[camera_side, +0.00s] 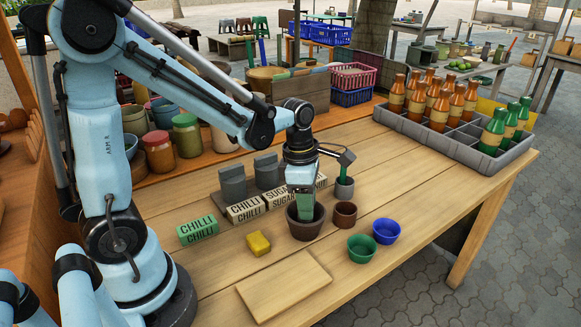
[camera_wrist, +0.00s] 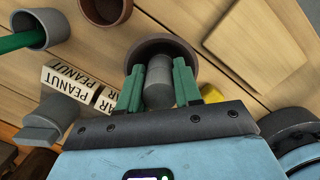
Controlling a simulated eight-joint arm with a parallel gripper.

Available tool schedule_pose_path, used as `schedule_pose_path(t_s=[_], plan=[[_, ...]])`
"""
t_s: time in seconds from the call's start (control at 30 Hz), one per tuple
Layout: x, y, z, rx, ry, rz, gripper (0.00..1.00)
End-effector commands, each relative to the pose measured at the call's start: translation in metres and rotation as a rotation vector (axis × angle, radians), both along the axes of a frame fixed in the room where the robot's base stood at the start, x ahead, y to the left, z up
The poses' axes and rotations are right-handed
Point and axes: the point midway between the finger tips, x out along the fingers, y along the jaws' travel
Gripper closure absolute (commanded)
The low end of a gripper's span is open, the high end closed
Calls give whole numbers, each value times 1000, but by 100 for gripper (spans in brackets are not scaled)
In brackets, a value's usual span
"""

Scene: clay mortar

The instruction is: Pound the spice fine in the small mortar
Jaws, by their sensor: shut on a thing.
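The brown clay mortar (camera_side: 305,228) stands on the wooden table. It also shows in the wrist view (camera_wrist: 187,50). My gripper (camera_side: 305,205) is over it, pointing down, with its green fingers at the mouth of the bowl. In the wrist view my gripper (camera_wrist: 165,90) is shut on a grey rounded pestle (camera_wrist: 159,72), which sits between the two fingers against the mortar's opening. In the side view the fingers hide the pestle. I cannot see any spice inside the mortar, nor whether the pestle touches the bottom.
A smaller brown cup (camera_side: 344,216), a grey cup with a green stick (camera_side: 344,188), a blue bowl (camera_side: 387,230) and a green bowl (camera_side: 362,248) stand close to the right. A yellow block (camera_side: 258,244) and labelled blocks (camera_side: 246,210) lie left. A board (camera_side: 284,286) lies in front.

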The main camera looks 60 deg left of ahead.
Motion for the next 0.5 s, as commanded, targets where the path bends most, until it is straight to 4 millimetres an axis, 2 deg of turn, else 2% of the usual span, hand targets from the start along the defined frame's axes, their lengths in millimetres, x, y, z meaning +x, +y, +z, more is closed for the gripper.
schedule_pose_path(t_s=[0.5], plan=[[0,0,5,1,-1,0,97]])
